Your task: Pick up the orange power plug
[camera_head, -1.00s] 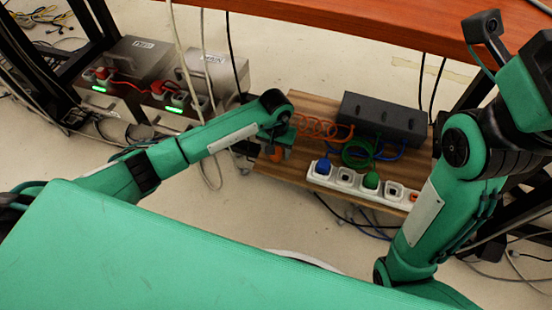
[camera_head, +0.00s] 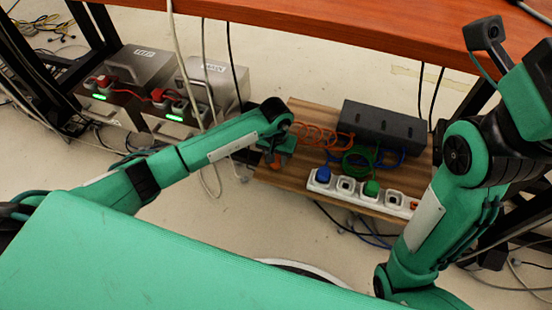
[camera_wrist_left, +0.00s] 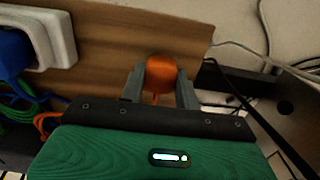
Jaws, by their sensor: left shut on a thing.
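The orange power plug (camera_wrist_left: 161,72) is between the two grey fingers of my left gripper (camera_wrist_left: 160,90) in the left wrist view. The fingers are shut on its sides. In the head view the left gripper (camera_head: 276,160) is over the left end of the wooden board, left of the white power strip (camera_head: 345,185). The plug is mostly hidden there by the gripper. A coiled orange cord (camera_head: 318,136) lies on the board to the right. I cannot tell whether the plug touches the board. My right arm stands at the right; its fingers are out of the picture.
The power strip holds a blue plug (camera_head: 322,175) and a green plug (camera_head: 371,188). A dark box (camera_head: 382,125) with coiled cords stands behind it on the wooden board (camera_head: 310,112). Metal boxes (camera_head: 142,66) stand at the left. Cables hang behind my left arm.

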